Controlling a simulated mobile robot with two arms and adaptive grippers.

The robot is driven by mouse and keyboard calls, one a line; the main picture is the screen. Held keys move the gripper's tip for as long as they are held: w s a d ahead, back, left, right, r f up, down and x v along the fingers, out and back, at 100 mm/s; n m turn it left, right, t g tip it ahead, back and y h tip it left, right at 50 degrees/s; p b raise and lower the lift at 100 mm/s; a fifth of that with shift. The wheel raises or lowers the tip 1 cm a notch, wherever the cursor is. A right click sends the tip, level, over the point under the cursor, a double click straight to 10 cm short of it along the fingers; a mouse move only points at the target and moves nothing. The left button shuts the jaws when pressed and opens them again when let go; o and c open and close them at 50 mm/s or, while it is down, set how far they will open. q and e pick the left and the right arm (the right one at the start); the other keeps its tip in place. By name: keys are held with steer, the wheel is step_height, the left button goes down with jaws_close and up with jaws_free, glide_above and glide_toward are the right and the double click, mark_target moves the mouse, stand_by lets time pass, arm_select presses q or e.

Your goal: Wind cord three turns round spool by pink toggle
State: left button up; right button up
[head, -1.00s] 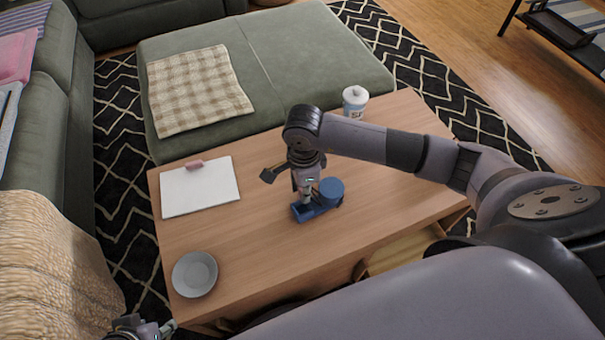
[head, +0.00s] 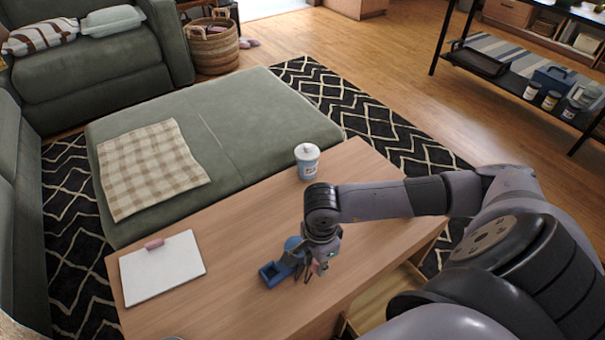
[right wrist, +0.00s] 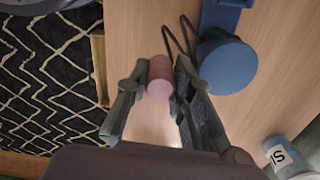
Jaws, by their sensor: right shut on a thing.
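The blue spool (head: 293,245) stands on its blue base (head: 268,274) on the wooden table. In the right wrist view the round top of the spool (right wrist: 225,65) is right of the fingers. My right gripper (head: 320,266) is beside the spool, on its near right side. In the right wrist view its fingers (right wrist: 157,85) are shut on the pink toggle (right wrist: 160,76). A dark cord (right wrist: 188,32) shows as thin strands between the toggle and the spool; how far it wraps round is hidden. My left gripper is not in view.
A white pad with a pink clip (head: 162,268) lies at the table's left. A green ottoman (head: 240,110) adjoins the table.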

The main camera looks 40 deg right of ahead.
steer(key=d, duration=0.1)
steer(key=w+d, duration=0.1)
steer(key=w+d+b, duration=0.1)
steer(key=d, duration=0.1)
steer(key=shift+d, duration=0.1)
steer(key=shift+w+d+b, duration=0.3)
steer(key=shift+w+d, duration=0.25)
steer(key=shift+d, duration=0.1)
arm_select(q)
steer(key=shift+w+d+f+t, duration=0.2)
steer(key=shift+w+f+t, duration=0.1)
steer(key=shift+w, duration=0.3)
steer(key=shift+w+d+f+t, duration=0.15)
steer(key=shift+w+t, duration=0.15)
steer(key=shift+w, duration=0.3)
arm_select(e)
steer(key=shift+w+d, duration=0.35)
steer(key=shift+d, duration=0.1)
